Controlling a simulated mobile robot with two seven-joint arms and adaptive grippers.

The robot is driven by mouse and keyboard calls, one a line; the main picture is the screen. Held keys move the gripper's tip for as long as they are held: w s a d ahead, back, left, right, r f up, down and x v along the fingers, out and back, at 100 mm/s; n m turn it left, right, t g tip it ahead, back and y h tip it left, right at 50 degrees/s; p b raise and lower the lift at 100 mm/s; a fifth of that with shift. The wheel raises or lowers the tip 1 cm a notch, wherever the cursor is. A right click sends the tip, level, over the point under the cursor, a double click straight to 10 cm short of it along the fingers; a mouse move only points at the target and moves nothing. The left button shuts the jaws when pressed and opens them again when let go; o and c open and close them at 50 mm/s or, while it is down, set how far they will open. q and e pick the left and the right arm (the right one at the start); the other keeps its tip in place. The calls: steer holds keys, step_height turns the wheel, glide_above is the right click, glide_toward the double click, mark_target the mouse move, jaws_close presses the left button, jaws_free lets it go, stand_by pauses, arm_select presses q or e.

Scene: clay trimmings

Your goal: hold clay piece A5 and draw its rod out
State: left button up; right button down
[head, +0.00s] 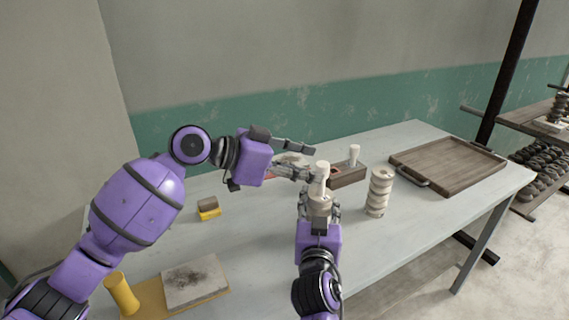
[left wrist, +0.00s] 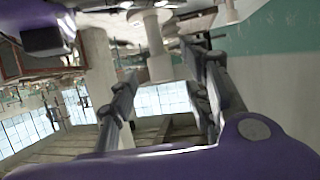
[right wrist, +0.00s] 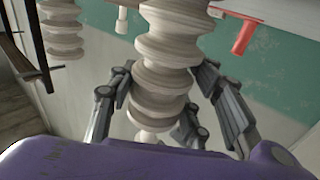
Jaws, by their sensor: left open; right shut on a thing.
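A pale ribbed clay piece (head: 319,206) is upright in my right gripper (head: 320,212), with a white rod (head: 323,172) standing out of its top. The right wrist view shows the ribbed piece (right wrist: 165,62) between the fingers of my right gripper (right wrist: 168,118), which is shut on it. My left gripper (head: 306,161) is open beside the rod's upper end. In the left wrist view the rod's wide end (left wrist: 160,69) shows near the gap between the fingers (left wrist: 165,70); contact is not clear. I can read no A5 label.
A second ribbed piece (head: 379,192) stands just right of the held one. A wooden box (head: 348,177) with a white rod (head: 354,154) is behind. A wooden tray (head: 440,158) lies at the right. A sponge-like block (head: 208,210) and a grey slab (head: 195,284) are at the left.

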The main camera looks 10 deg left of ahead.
mark_target(323, 171)
arm_select(q)
steer(key=shift+x, duration=2.4)
jaws_close()
